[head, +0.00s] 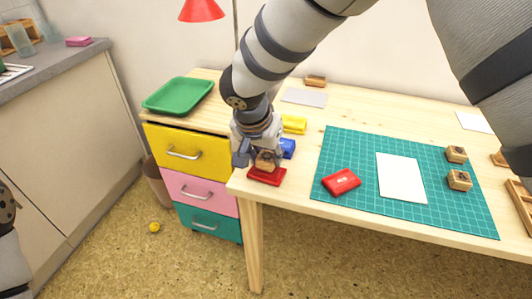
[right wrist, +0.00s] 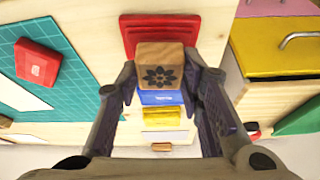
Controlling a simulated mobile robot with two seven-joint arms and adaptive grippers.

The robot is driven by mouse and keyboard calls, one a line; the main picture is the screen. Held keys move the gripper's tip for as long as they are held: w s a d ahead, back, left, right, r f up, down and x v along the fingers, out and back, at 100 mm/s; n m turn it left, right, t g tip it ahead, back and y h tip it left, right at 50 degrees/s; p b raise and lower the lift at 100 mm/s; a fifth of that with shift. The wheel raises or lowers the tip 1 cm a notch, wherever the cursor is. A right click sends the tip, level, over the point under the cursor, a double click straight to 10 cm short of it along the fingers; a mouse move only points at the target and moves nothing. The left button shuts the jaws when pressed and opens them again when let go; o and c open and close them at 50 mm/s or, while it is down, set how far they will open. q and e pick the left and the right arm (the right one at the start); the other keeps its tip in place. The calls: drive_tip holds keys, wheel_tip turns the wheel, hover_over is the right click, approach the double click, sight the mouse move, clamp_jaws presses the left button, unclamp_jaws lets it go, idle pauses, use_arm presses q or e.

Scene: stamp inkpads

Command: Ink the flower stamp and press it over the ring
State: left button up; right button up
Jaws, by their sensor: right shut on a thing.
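My right gripper (head: 257,158) is shut on a wooden block stamp (head: 266,161) by its sides. The stamp's top, with a dark flower mark, shows between the fingertips in the right wrist view (right wrist: 160,68). The stamp is over a red inkpad (head: 267,177) at the table's front left corner; I cannot tell whether it touches it. The red pad also shows behind the stamp in the right wrist view (right wrist: 160,25). A white sheet (head: 402,177) lies on the green mat (head: 342,149); no ring can be made out on it. My left gripper is out of view.
A blue pad (head: 288,148) and a yellow pad (head: 295,124) lie behind the red one. A red box (head: 341,182) sits on the mat left of the sheet. Two wooden stamps (head: 456,154) (head: 460,180) stand right of it. A drawer unit (head: 190,155) stands left of the table.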

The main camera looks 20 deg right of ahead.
sight(266, 158)
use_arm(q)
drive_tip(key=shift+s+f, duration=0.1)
use_arm(e)
drive_tip(key=shift+f, duration=0.5)
drive_tip(key=shift+f, duration=0.15)
idle(1.3)
use_arm(q)
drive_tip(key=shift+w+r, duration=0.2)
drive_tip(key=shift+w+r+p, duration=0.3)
drive_tip(key=shift+p, duration=0.05)
use_arm(e)
drive_tip(key=shift+r, duration=0.7)
drive_tip(key=shift+r, duration=0.25)
drive_tip(key=shift+r+p, duration=0.7)
drive_tip(key=shift+r, duration=1.9)
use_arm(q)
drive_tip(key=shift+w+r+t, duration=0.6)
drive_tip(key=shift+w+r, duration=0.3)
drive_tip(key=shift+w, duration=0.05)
use_arm(e)
drive_tip(key=shift+f, duration=0.1)
